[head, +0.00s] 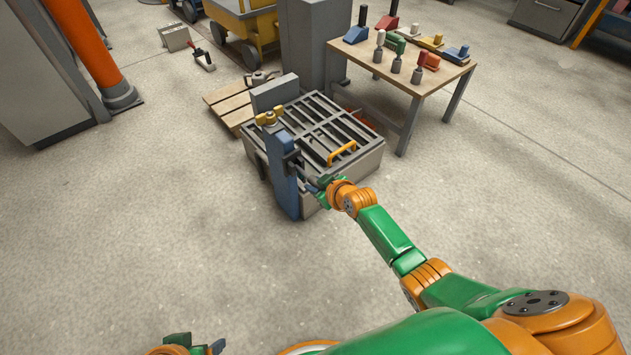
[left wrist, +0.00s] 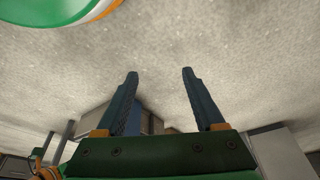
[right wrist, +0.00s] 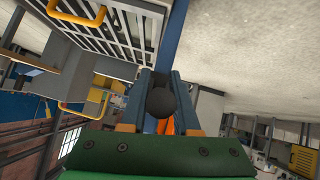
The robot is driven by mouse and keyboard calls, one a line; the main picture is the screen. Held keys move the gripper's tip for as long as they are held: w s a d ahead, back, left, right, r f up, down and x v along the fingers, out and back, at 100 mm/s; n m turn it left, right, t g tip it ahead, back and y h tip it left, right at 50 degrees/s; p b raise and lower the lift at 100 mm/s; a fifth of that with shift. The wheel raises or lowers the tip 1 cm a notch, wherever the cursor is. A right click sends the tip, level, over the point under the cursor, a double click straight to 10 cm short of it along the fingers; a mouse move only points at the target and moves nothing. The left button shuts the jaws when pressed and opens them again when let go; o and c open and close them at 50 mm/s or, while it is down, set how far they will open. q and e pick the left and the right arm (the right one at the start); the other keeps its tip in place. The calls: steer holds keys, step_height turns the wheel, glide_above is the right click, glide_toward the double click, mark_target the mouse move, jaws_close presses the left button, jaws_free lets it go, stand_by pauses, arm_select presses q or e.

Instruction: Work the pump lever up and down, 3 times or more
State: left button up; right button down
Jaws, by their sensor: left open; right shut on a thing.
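The pump is a blue upright post (head: 283,178) on the near left side of the grey panel mould (head: 345,172). My right gripper (head: 316,184) is beside the post at its right, at the near edge of the mould. In the right wrist view, its fingers (right wrist: 161,85) are shut on the black round knob of the pump lever (right wrist: 161,102). The rest of the lever is mostly hidden by the gripper. My left gripper (head: 200,345) is low at the bottom edge of the head view. In the left wrist view its fingers (left wrist: 160,75) are apart and empty.
The mould carries a slatted grid, a yellow handle (head: 341,152) and a yellow fitting (head: 268,117) by the post top. A wooden table (head: 440,85) with coloured tools stands behind at the right. A wooden pallet (head: 228,104) lies behind left. The floor nearby is clear.

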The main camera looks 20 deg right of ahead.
mark_target(313, 176)
steer(key=r+g+p, duration=0.2)
steer(key=p, duration=0.1)
steer(key=r+g+h+p, duration=0.1)
steer(key=shift+w+a, duration=0.1)
steer(key=shift+w, duration=0.15)
arm_select(q)
step_height(313, 176, down, 11)
steer(key=s+g+p, duration=0.1)
steer(key=shift+s+a+f, duration=0.15)
steer(key=shift+s+a, duration=0.05)
steer(key=shift+a, duration=0.15)
arm_select(e)
steer(key=shift+r+g, duration=0.15)
steer(key=shift+g, duration=0.35)
steer(key=shift+w, duration=0.1)
steer(key=c, duration=0.6)
jaws_free()
steer(key=shift+c, duration=0.2)
